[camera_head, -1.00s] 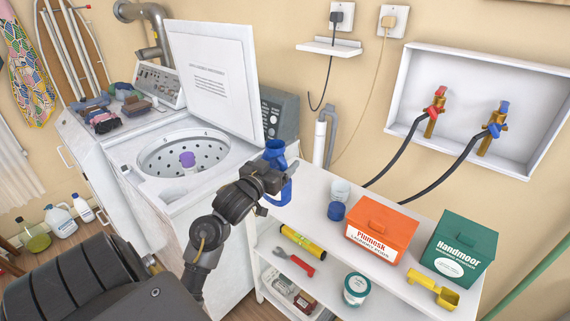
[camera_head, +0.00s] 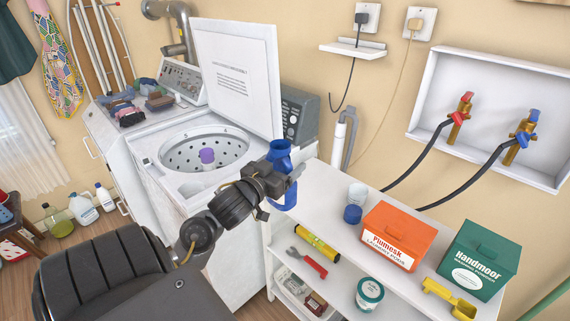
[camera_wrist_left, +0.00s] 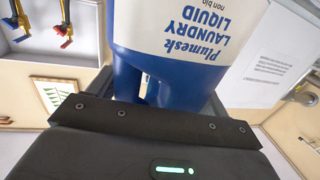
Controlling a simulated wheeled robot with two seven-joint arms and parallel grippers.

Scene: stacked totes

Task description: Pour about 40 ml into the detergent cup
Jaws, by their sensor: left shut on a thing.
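My left gripper (camera_head: 283,184) is shut on a blue bottle (camera_head: 279,152), held roughly upright beside the washer's front right corner and the shelf's left end. The left wrist view shows the bottle (camera_wrist_left: 215,35) close up, with a white "Plumesk Laundry Liquid" label and blue handle. Its mouth is too small to judge. A whitish oval recess (camera_head: 190,189) lies at the washer's front rim; I cannot tell whether it is the detergent cup. A clear cup (camera_head: 357,193) stands on the shelf behind a blue cap (camera_head: 352,214). My right gripper is not in view.
The white shelf (camera_head: 325,203) carries an orange box (camera_head: 392,235), a green box (camera_head: 470,258) and a yellow scoop (camera_head: 450,298). Its left top is clear.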

